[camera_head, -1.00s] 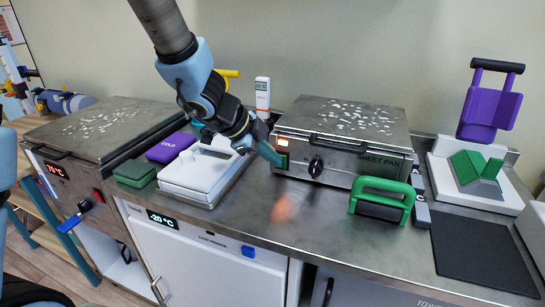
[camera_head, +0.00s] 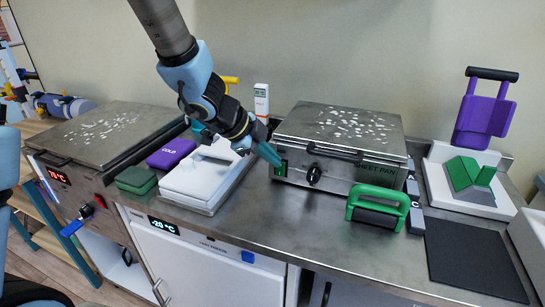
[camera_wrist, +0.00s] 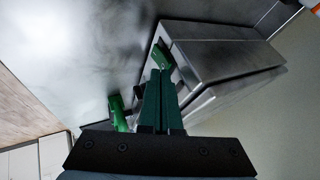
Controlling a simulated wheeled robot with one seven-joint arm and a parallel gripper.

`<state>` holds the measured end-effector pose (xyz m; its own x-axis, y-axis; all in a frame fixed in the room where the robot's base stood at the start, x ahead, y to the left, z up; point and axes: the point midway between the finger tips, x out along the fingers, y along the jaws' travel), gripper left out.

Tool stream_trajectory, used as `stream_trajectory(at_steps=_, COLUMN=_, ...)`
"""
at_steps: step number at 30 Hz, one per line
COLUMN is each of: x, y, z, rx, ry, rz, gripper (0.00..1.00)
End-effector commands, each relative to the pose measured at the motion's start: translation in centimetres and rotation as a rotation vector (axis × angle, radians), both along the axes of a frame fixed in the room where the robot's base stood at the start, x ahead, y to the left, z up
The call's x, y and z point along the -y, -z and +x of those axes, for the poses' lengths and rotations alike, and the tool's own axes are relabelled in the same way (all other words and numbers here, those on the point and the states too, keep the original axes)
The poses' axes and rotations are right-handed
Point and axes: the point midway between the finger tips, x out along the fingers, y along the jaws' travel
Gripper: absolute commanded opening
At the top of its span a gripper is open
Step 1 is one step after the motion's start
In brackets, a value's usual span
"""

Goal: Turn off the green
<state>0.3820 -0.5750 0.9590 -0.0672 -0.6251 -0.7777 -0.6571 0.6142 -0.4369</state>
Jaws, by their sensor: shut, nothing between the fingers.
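A metal appliance with a flat lid (camera_head: 340,127) stands on the counter, marked "SHEET PAN" on its front. A small green switch (camera_head: 281,169) is at the left end of its front, partly covered by my fingers. The small display area above the switch is dark. My gripper (camera_head: 277,162) is shut and empty, its teal fingertips at or very near the switch; I cannot tell if they touch. In the wrist view the shut fingers (camera_wrist: 160,75) point toward the metal box, with a bright green part just beyond the tips.
A green-handled block (camera_head: 378,207) stands in front of the appliance at right. A white box (camera_head: 203,172), a green pad (camera_head: 136,180) and a purple pad (camera_head: 171,153) lie left. Another metal unit (camera_head: 105,128) shows a lit red display. The counter's front middle is clear.

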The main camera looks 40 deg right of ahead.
Motion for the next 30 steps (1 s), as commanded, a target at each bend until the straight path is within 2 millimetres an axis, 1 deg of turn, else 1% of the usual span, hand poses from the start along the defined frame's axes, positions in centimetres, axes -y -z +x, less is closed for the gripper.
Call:
stream_trajectory(at_steps=5, x=-0.1, y=-0.1, z=0.0, rx=0.0, ry=0.0, rz=0.0, gripper=0.0)
stream_trajectory(at_steps=8, x=-0.5, y=-0.7, z=0.1, rx=0.0, ry=-0.002, rz=0.0, gripper=0.0)
stream_trajectory(at_steps=11, x=-1.4, y=-2.1, z=0.3, rx=0.003, ry=-0.002, rz=-0.001, gripper=0.0)
stream_trajectory(at_steps=18, x=-4.4, y=-5.9, z=0.5, rx=0.003, ry=-0.001, rz=-0.002, gripper=0.0)
stream_trajectory(at_steps=21, x=-5.5, y=-7.1, z=0.7, rx=0.003, ry=-0.002, rz=-0.001, gripper=0.0)
stream_trajectory(at_steps=25, x=-6.3, y=-8.0, z=0.7, rx=0.0, ry=0.0, rz=-0.001, gripper=0.0)
stream_trajectory(at_steps=30, x=-6.8, y=-8.4, z=0.7, rx=-0.001, ry=-0.001, rz=0.0, gripper=0.0)
